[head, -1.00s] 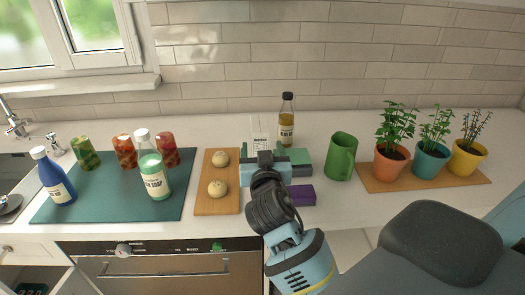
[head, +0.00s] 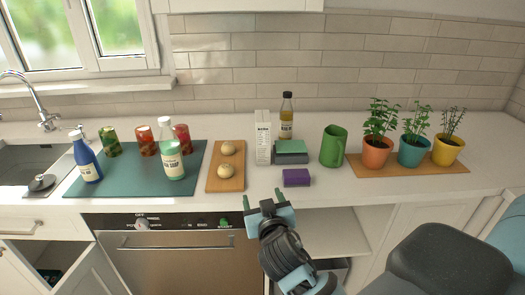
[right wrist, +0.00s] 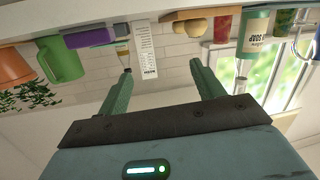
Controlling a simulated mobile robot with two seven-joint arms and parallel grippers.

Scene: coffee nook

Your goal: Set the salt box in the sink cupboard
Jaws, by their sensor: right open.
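The salt box, a tall white carton with dark print (head: 263,138), stands upright on the counter, right of the wooden board with two buns. It also shows in the right wrist view (right wrist: 147,55), beyond the fingers. My right gripper (head: 264,198) is open and empty, in front of the counter edge and apart from the box. Its two fingers are spread in the right wrist view (right wrist: 160,70). The sink cupboard (head: 48,258) is at the lower left, below the sink, with its door (head: 92,272) standing open. Only part of its dark inside shows. My left gripper is not in view.
A green-and-grey block (head: 291,152), a purple block (head: 296,178) and an oil bottle (head: 286,118) stand close right of the box. Left are the bun board (head: 226,182) and a teal mat (head: 110,182) with bottles and jars. An open shelf (head: 330,232) lies below the counter.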

